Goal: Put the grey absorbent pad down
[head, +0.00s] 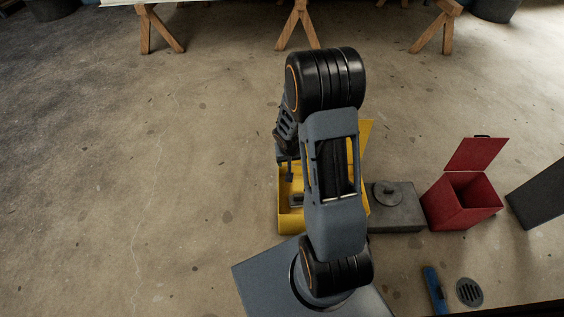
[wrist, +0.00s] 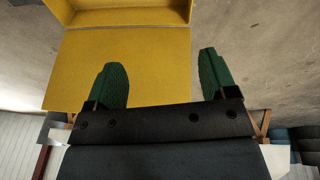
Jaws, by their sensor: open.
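My gripper (wrist: 162,72) shows in the wrist view with its two green fingers spread wide and nothing between them. In the head view my arm hides most of the gripper, which points down over the yellow box (head: 290,222). The box also shows in the wrist view (wrist: 125,75), behind and beyond the fingers. A small grey thing (head: 297,200) lies inside the box in the head view. It may be the grey absorbent pad, but it is partly hidden and too small to be sure.
A grey block with a round top (head: 398,208) stands right of the box, then a red bin (head: 462,203) with its lid up. A blue object (head: 435,290) and a round floor drain (head: 469,292) are at lower right. The floor at left is clear. Wooden trestles (head: 297,27) stand behind.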

